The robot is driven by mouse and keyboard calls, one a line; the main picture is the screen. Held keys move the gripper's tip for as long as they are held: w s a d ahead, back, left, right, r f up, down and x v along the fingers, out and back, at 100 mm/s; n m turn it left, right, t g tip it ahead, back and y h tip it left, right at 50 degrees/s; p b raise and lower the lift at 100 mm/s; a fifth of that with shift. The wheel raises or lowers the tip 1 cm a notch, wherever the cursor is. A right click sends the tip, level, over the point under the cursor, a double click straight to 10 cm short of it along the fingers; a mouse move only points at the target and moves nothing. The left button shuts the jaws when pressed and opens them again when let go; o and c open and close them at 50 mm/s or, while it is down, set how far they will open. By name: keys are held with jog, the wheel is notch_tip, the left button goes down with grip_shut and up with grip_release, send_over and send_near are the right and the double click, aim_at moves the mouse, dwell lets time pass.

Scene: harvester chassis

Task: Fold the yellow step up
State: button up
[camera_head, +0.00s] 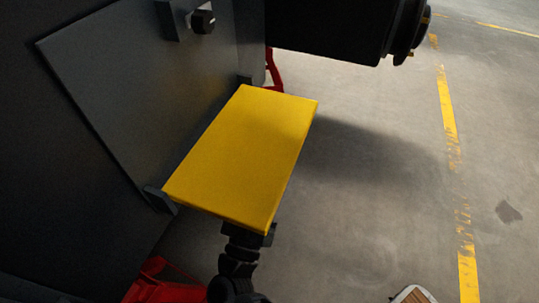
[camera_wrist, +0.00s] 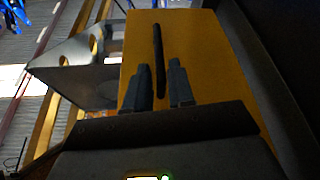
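The yellow step (camera_head: 242,155) sticks out roughly level from a dark panel, between two small grey brackets, in the head view. My gripper (camera_head: 248,235) is below the step's near edge, and its fingertips are hidden there by the step. In the wrist view the yellow step (camera_wrist: 198,45) fills the middle, with a narrow dark strip (camera_wrist: 157,45) running along its face. My gripper's two fingers (camera_wrist: 160,78) are apart, one on each side of the strip's lower part. Whether they touch the step cannot be told.
The dark chassis panel (camera_head: 135,85) stands to the left of the step, with a black knob (camera_head: 203,21) above. A black cylindrical part (camera_head: 335,25) juts out at the top. Open grey floor (camera_head: 370,170) lies to the right.

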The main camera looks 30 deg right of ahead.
aim_at(268, 162)
jog(key=x, duration=0.6)
jog(key=shift+b, duration=0.3)
grip_shut()
